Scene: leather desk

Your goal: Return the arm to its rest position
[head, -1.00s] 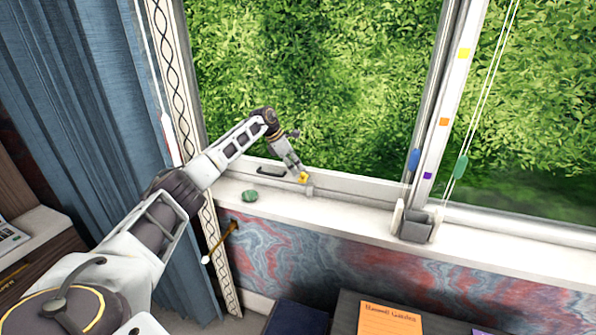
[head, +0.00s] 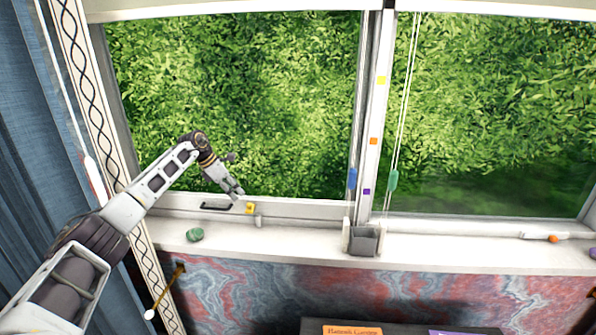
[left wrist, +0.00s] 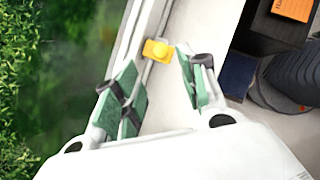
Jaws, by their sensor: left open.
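My left arm comes in from the left in the head view and reaches to the window. My left gripper (head: 238,192) is at the bottom of the left window pane, just above a small yellow latch (head: 250,208) on the window's lower frame. In the left wrist view its two green-padded fingers (left wrist: 160,92) are apart with nothing between them. The yellow latch (left wrist: 157,50) shows beyond the fingertips there, apart from them. My right gripper is in neither view.
A white sill (head: 300,241) runs below the window, with a green lump (head: 195,235) at left and a grey holder (head: 363,241) by the middle post. A blue curtain (head: 22,150) hangs at far left. An orange book (head: 352,330) lies below.

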